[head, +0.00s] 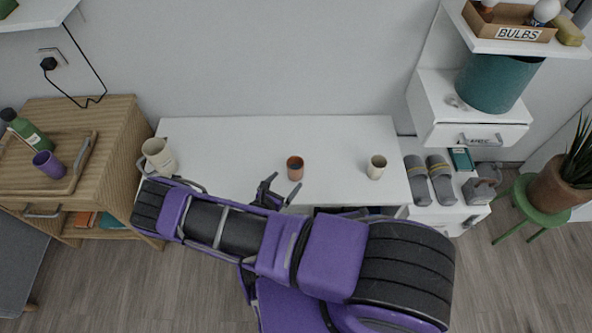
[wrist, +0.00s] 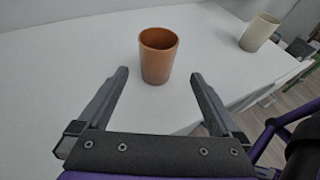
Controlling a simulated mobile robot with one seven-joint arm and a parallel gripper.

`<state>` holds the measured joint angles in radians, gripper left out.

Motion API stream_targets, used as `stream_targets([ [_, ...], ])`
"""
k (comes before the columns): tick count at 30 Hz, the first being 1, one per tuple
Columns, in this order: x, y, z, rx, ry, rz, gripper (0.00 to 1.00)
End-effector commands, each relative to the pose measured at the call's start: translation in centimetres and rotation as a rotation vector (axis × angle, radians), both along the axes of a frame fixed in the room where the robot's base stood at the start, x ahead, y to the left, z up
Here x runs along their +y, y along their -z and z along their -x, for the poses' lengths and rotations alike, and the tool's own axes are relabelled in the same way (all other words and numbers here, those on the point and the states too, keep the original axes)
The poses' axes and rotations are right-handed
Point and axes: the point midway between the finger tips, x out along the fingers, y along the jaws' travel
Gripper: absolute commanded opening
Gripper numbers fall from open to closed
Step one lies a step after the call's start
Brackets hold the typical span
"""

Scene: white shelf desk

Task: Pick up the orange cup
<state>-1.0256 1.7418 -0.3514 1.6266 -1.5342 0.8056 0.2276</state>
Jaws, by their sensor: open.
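The orange cup (head: 295,168) stands upright on the white desk (head: 240,140), near the middle. In the wrist view the orange cup (wrist: 157,58) stands just beyond my fingertips, roughly centred between them, with its open top showing. My gripper (head: 279,190) is open and empty, at the front of the desk, a little to the left of and nearer than the cup. In the wrist view both fingers of my gripper (wrist: 160,76) point toward the cup and do not appear to touch it.
A cream cup (head: 376,167) stands to the right of the orange cup. Slippers (head: 428,180) lie on the right lower unit. The desk behind the orange cup is clear.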

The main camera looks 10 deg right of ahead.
Motion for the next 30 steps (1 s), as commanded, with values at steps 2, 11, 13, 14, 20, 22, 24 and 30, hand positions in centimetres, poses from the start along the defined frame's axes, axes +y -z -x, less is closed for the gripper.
stream_targets([
  [2,-1.2,0.9,-1.4,-0.002,0.002,0.001,1.00],
  [11,-3.7,2.4,-4.6,-0.001,0.000,-0.001,1.00],
  [13,-3.8,2.5,-4.8,0.000,-0.001,0.000,1.00],
  [14,-3.9,2.6,-5.0,0.000,-0.001,0.000,1.00],
  [20,-5.4,3.4,-7.1,-0.001,0.003,0.000,1.00],
  [22,-5.9,3.8,-7.9,-0.002,0.002,-0.002,1.00],
  [24,-6.4,4.0,-8.5,-0.001,0.001,0.000,1.00],
  [30,-6.7,4.1,-8.9,0.000,-0.001,0.000,1.00],
])
